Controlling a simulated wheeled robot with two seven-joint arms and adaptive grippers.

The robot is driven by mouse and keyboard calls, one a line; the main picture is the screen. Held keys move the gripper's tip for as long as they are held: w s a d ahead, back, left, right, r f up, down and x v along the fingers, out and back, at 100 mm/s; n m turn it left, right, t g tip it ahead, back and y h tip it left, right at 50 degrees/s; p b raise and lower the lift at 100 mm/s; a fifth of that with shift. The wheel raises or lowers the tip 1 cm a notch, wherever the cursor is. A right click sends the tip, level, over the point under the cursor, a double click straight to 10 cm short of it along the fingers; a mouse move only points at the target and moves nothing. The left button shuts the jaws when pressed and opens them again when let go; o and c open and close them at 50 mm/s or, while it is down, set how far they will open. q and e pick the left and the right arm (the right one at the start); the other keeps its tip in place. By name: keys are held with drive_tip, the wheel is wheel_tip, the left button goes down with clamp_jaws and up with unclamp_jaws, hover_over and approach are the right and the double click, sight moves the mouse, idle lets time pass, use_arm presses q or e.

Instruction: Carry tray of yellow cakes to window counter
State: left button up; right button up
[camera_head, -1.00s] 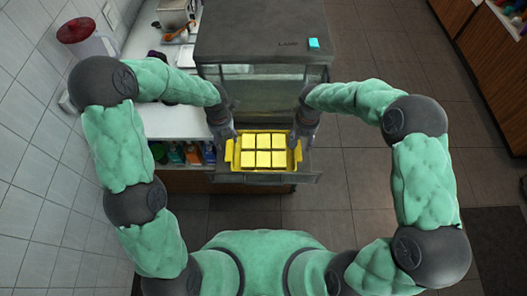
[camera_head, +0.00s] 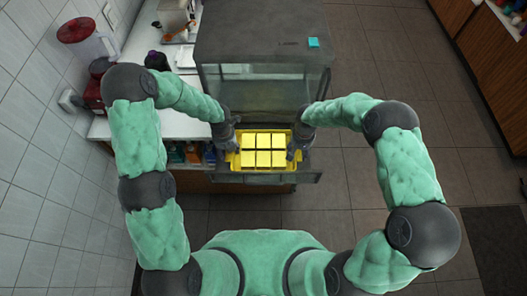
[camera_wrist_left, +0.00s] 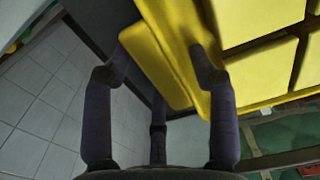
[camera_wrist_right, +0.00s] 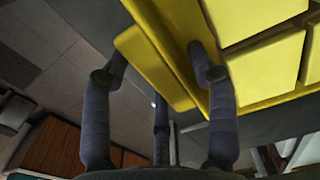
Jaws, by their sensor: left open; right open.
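The yellow tray (camera_head: 263,166) holds several square yellow cakes (camera_head: 263,149) and sits in the open lower front of the dark glass case. My left gripper (camera_head: 229,152) is at the tray's left end. In the left wrist view its open fingers (camera_wrist_left: 160,75) straddle the tray's yellow handle (camera_wrist_left: 160,68). My right gripper (camera_head: 296,150) is at the tray's right end. In the right wrist view its open fingers (camera_wrist_right: 160,75) straddle the other yellow handle (camera_wrist_right: 155,70). Firm contact with the handles cannot be told.
The dark display case (camera_head: 262,40) stands behind the tray, with a small cyan block (camera_head: 313,42) on top. A white counter (camera_head: 180,124) with several items is to its left. A tiled wall (camera_head: 40,130) bounds the left. The floor (camera_head: 375,90) to the right is clear.

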use_arm(q)
clamp_jaws()
use_arm(e)
clamp_jaws()
use_arm(q)
drive_tip(key=shift+r, duration=0.15)
use_arm(e)
drive_tip(key=shift+r, duration=0.15)
